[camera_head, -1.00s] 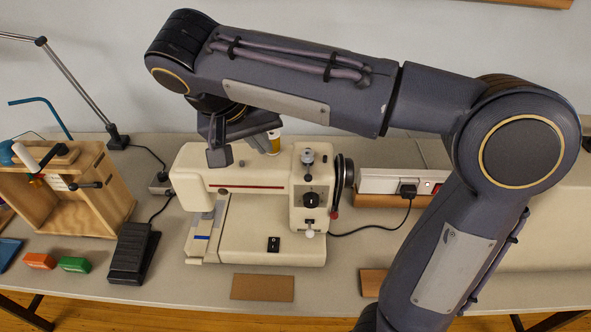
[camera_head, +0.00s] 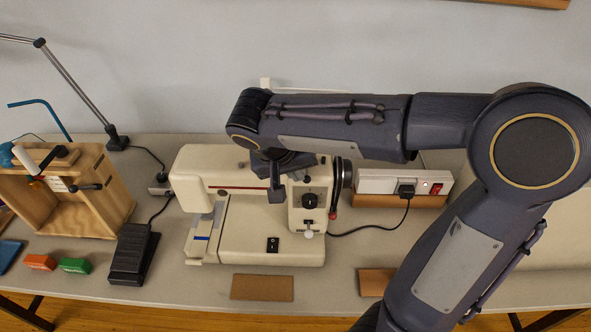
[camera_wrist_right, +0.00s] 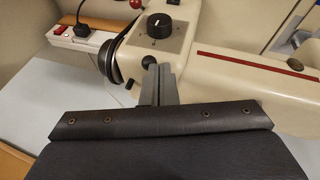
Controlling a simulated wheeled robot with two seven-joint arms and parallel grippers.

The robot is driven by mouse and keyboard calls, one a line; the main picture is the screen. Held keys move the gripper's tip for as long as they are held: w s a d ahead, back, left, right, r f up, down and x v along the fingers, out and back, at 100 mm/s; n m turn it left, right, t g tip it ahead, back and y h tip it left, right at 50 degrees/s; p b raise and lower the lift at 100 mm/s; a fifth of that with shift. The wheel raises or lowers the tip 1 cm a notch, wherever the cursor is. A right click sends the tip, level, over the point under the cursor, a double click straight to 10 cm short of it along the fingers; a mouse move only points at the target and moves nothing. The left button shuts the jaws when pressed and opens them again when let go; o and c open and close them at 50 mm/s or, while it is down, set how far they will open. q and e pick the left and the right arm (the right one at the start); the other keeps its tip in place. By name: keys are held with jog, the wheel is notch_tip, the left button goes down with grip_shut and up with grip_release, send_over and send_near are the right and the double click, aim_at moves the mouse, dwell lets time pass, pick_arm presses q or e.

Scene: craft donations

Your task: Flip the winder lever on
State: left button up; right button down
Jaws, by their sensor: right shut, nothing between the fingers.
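The cream sewing machine (camera_head: 245,232) stands on the table, with a black handwheel (camera_head: 343,174) at its right end and a black dial (camera_head: 310,201) on its front. A thin lever with a red tip (camera_head: 333,214) hangs beside the handwheel; I cannot tell whether it is the winder lever. My right gripper (camera_head: 276,194) is shut and empty, pointing down at the machine's upper body left of the dial. In the right wrist view its closed fingers (camera_wrist_right: 161,75) lie over the machine below the dial (camera_wrist_right: 158,25). My arm covers part of the machine top. My left gripper is not in view.
A white power strip (camera_head: 375,184) with a red switch lies right of the machine. A black foot pedal (camera_head: 133,253), a wooden frame (camera_head: 75,207) and a lamp (camera_head: 76,82) stand to the left. A brown card (camera_head: 262,287) lies in front.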

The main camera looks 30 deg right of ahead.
aim_at(317, 181)
jog(key=d+n+b, duration=0.1)
jog(key=s+d+n+t+b, duration=0.1)
jog(key=s+d+n+y+b, duration=0.1)
jog(key=shift+s+d+f+n, duration=0.1)
jog(key=shift+s+d+n, duration=0.15)
jog(key=shift+d+n, duration=0.15)
jog(key=shift+w, duration=0.1)
jog(key=shift+w+a, duration=0.1)
jog(key=shift+a, duration=0.1)
jog(key=shift+w+a, duration=0.45)
